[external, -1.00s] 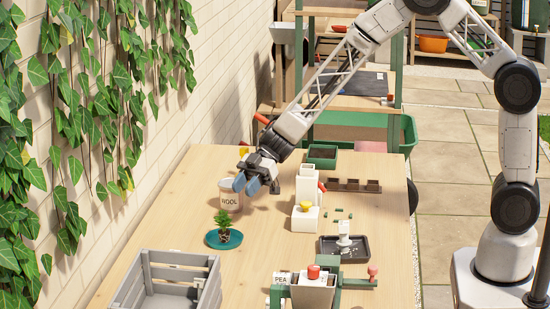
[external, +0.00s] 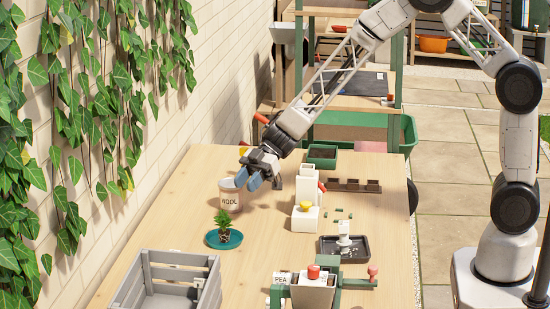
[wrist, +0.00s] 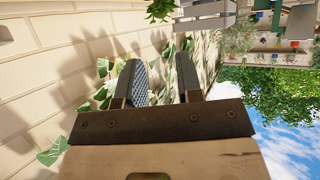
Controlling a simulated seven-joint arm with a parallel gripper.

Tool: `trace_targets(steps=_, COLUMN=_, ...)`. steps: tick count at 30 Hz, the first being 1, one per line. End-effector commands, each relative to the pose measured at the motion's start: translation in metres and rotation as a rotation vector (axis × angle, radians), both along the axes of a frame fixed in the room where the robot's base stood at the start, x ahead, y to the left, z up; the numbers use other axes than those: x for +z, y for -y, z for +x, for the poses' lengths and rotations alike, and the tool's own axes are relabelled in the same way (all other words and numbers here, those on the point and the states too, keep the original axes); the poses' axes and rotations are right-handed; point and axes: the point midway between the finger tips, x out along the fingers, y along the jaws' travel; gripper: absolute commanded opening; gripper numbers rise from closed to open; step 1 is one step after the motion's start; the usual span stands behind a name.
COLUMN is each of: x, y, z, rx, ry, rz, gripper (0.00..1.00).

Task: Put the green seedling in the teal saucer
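The green seedling (external: 223,221) stands upright in the teal saucer (external: 237,240) on the left part of the table, with a small dark root plug under its leaves. My gripper (external: 248,180) is up and behind it in the picture, by the rim of the white WOOL pot, apart from the seedling. In the wrist view my gripper (wrist: 160,68) has its two fingers apart with nothing between them. That view faces the wall and sky, and I cannot make out the seedling or saucer in it.
The WOOL pot (external: 230,198) stands just behind the saucer. A grey crate (external: 150,275) is at the front left. The table between saucer and bottle is clear.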

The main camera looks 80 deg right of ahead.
Motion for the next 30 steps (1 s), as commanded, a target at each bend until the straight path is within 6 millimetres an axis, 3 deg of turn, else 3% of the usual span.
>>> trace_targets(steps=5, x=0.027, y=0.002, z=0.004, rx=-0.092, ry=0.051, rz=-0.048, gripper=0.33)
trace_targets(steps=10, x=0.068, y=0.008, z=0.003, rx=-0.253, ry=0.113, rz=-0.127, gripper=0.33)
trace_targets(steps=17, x=0.127, y=0.027, z=-0.018, rx=-0.515, ry=0.153, rz=-0.246, gripper=0.33)
trace_targets(steps=23, x=0.169, y=0.044, z=-0.058, rx=-0.726, ry=0.125, rz=-0.334, gripper=0.33)
trace_targets(steps=30, x=0.202, y=0.058, z=-0.129, rx=-0.939, ry=0.013, rz=-0.416, gripper=0.33)
